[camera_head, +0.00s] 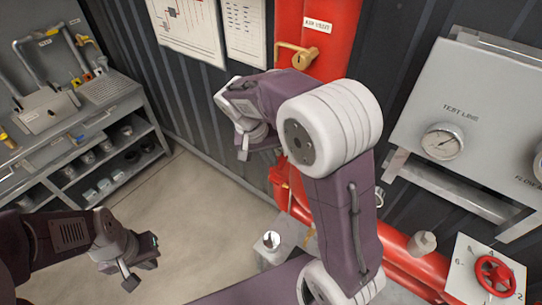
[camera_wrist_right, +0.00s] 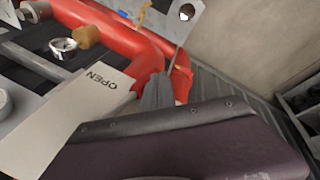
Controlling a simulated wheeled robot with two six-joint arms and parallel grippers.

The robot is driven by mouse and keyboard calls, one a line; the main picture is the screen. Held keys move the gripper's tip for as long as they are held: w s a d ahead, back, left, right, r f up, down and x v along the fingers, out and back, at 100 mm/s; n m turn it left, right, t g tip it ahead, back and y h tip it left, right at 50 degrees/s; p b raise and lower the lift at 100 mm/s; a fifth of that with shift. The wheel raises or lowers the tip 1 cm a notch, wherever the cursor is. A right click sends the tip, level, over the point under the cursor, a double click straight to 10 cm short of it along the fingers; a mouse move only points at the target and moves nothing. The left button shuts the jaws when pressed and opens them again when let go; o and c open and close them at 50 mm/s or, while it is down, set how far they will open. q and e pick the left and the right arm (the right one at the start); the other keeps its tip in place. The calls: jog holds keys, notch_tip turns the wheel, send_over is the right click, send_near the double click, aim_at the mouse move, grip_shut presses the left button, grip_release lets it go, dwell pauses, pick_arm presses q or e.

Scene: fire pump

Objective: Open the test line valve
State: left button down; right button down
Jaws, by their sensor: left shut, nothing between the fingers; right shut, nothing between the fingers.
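A red handwheel (camera_head: 495,276) sits on a pale plate marked with numbers at the lower right of the head view. A grey panel (camera_head: 480,110) labelled TEST LINE, with a round gauge (camera_head: 442,141), is on the wall above it. Which valve is the test line valve cannot be told for certain. My left gripper (camera_head: 131,280) is shut and empty, low at the left, far from the handwheel.
A red pipe (camera_head: 400,262) runs along the right wall, partly hidden by my right arm. A brass valve (camera_head: 296,54) is on the red riser. A grey shelf unit (camera_head: 110,95) stands at the left. An OPEN plate (camera_wrist_right: 85,110) shows in the right wrist view. Floor between is clear.

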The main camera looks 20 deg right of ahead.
jog(key=s+g+p, duration=0.1)
jog(key=d+f+g+h+p, duration=0.1)
jog(key=p, duration=0.1)
jog(key=shift+s+n+g+h, duration=0.3)
jog(key=shift+s, duration=0.1)
jog(key=shift+r, duration=0.1)
jog(key=shift+r+p, duration=0.8)
jog(key=shift+p, duration=0.15)
jog(key=shift+a, duration=0.1)
